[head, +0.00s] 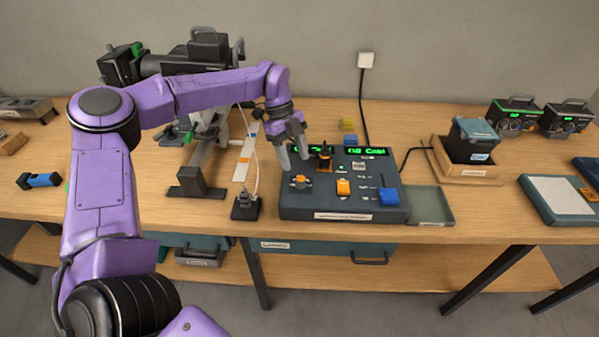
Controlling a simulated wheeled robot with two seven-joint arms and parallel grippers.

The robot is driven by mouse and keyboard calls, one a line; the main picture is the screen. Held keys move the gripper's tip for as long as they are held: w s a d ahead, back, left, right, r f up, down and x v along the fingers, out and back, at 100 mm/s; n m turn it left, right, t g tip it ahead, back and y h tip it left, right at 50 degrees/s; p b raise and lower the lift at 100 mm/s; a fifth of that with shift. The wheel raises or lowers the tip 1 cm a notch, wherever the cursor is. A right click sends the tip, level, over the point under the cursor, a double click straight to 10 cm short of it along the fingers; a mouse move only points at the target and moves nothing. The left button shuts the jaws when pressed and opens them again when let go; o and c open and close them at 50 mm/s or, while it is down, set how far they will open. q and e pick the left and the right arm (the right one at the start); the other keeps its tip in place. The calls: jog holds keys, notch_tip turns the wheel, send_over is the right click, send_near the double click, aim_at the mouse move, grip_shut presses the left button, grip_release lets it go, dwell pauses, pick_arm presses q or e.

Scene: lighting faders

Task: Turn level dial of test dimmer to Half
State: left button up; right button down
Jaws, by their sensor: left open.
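My purple left arm reaches over the wooden table, and its left gripper (293,156) points down, open and empty, above the back left part of a dark control console (340,211). The console carries a round knob with an orange mark (300,182), a black and orange knob (324,158), an orange fader cap (343,187) and a blue fader cap (388,196). Green displays (368,151) run along its back, partly hidden by the gripper. A small black box with a knob on top (245,207) stands left of the console. Labels are too small to tell which is the test dimmer.
A shallow grey-green tray (430,204) adjoins the console's right side. A wooden tray (467,176) holds a dark box. Two units with knobs (515,117) (567,119) stand at the back right. A lamp-like black device (195,58) stands behind my arm.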

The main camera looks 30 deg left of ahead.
aim_at(301, 178)
pick_arm(q)
jog(key=p+x, duration=0.1)
jog(key=x, duration=0.3)
jog(key=shift+s+d+f, duration=0.15)
jog(key=shift+d+f, duration=0.05)
jog(key=shift+f, duration=0.1)
jog(key=shift+d+f, duration=0.15)
jog(key=shift+f, duration=0.35)
grip_shut()
